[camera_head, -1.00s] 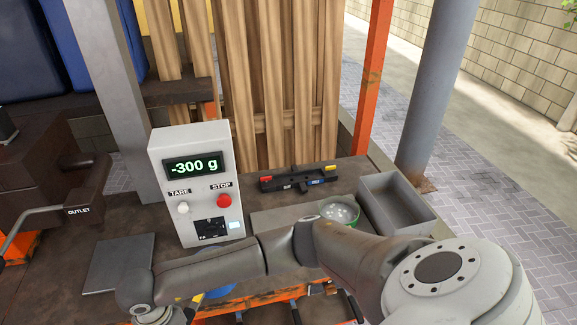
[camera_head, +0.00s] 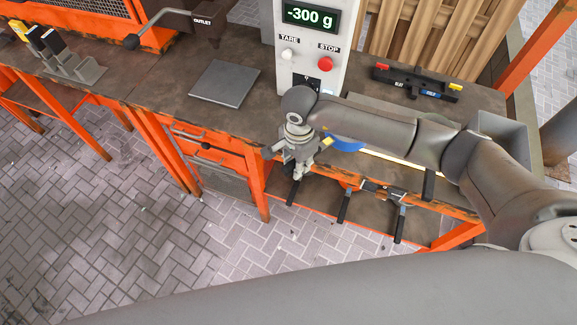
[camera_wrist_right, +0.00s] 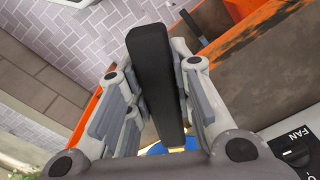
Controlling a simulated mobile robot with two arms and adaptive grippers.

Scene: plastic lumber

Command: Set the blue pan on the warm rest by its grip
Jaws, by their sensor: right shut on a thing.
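The blue pan (camera_head: 345,143) shows as a blue edge behind my right wrist, at the front of the bench below the scale. My right gripper (camera_head: 299,172) is at the bench's front edge. In the right wrist view the right gripper's fingers are closed on both sides of a black bar-shaped grip (camera_wrist_right: 155,85). A bit of blue (camera_wrist_right: 157,149) shows below the grip. My left gripper is out of view.
The scale (camera_head: 303,48) reads -300 g. A grey plate (camera_head: 225,83) lies left of it on clear bench (camera_head: 165,75). A grey bin (camera_head: 503,133) stands at the right. Several black handles (camera_head: 344,206) stick out below the bench edge. An outlet lever (camera_head: 160,22) is at the back.

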